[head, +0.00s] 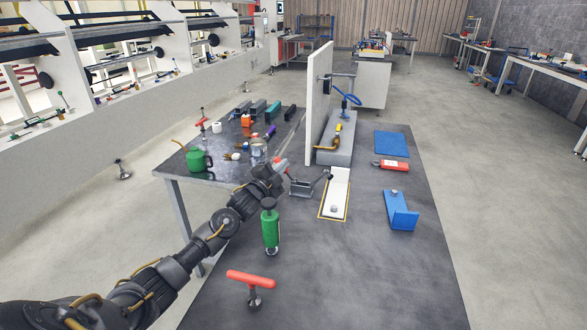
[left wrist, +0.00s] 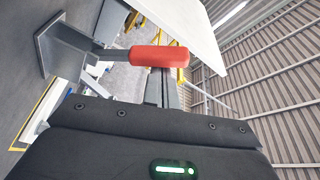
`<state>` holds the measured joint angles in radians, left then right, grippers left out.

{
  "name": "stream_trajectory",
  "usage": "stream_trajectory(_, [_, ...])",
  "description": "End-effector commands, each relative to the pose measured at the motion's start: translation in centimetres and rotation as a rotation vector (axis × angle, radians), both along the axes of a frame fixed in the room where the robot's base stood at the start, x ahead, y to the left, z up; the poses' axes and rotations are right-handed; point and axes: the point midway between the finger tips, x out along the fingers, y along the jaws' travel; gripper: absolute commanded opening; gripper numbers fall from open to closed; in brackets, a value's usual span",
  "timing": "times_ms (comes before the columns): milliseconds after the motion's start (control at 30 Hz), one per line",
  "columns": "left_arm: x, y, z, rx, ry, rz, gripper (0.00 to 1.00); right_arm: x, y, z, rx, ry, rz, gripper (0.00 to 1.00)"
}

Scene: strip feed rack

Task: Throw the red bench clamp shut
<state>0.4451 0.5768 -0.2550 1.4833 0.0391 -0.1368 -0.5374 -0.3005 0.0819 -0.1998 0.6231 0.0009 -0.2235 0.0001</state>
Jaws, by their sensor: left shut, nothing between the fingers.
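The bench clamp (head: 306,187) is a grey metal toggle clamp with a red handle (head: 281,163), on the dark bench near its middle. The handle is raised and leans left, toward my arm; the clamp's arm ends in a dark tip near a white plate. In the left wrist view the red handle (left wrist: 158,57) lies across the picture on its grey lever, in front of my finger tips and partly hiding them. My left gripper (head: 275,170) is shut and empty, right beside the handle; I cannot tell whether they touch. My right gripper is not in view.
The white strip plate (head: 335,197) lies right of the clamp. A green cylinder (head: 270,228) and a red T-handle (head: 251,280) stand nearer on the bench. A tall white panel (head: 318,105) rises behind. Blue bracket (head: 400,210) sits right; the front right bench is clear.

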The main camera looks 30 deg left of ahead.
Motion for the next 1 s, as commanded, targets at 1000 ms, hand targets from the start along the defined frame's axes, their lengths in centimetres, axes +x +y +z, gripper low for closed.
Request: stream_trajectory(1000, [-0.9, 3.4, -3.5, 0.001, 0.000, 0.000, 0.00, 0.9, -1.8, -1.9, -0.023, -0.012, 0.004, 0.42])
